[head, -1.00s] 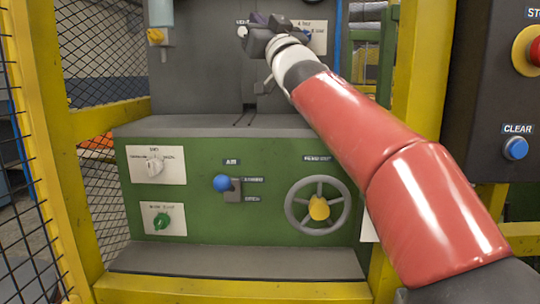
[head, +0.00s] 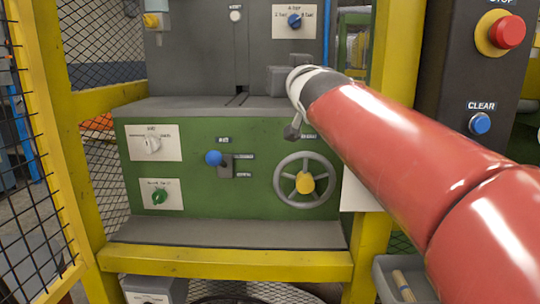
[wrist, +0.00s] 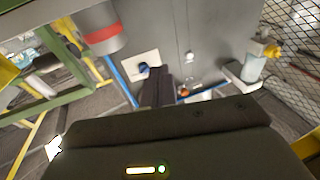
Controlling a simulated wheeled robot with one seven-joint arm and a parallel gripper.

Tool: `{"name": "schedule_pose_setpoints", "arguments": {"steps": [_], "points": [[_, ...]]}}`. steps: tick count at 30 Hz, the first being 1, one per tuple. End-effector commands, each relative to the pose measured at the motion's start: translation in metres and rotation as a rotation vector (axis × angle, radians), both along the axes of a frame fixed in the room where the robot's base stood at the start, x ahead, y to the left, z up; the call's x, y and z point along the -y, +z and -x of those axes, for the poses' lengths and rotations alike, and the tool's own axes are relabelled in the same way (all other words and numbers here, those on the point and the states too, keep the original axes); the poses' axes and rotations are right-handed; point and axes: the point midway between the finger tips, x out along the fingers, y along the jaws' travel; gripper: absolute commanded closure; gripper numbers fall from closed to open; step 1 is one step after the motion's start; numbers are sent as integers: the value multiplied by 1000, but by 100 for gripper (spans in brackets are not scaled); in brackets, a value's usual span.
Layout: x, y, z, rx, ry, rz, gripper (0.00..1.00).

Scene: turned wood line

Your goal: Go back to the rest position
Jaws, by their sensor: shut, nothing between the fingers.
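My gripper (wrist: 156,88) shows in the wrist view as two dark fingers close together, shut and empty. In the head view its grey body (head: 290,80) is at the end of my red arm, in front of the machine's grey ledge; its fingertips are hidden there. The fingers point toward the grey upper face of the machine. The blue knob (head: 294,21) on its white plate stands above my gripper, apart from it in the head view. The same knob shows in the wrist view (wrist: 144,70), just left of the fingers.
The green panel carries a handwheel (head: 304,181), a blue-ball lever (head: 213,158) and two dials. A yellow frame post (head: 398,70) and a control box with a red button (head: 507,31) are at the right. Wire mesh (head: 30,200) stands left. A tray (head: 385,270) is below my arm.

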Motion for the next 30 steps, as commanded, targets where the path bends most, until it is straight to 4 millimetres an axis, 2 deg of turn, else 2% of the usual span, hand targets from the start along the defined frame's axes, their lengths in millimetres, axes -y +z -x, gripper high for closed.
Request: {"name": "schedule_pose_setpoints", "arguments": {"steps": [5, 9, 11, 15, 18, 21, 24, 30], "points": [[45, -91, 49, -273, -127, 65, 100], [79, -174, 105, -520, -199, 103, 100], [91, -210, 131, -623, -217, 112, 100], [110, -288, 197, -857, -230, 123, 100], [116, -334, 240, -998, -217, 122, 100], [118, -367, 273, -1104, -196, 120, 100], [118, -387, 294, -1168, -178, 116, 100], [117, -396, 304, -1201, -168, 115, 100]]}}
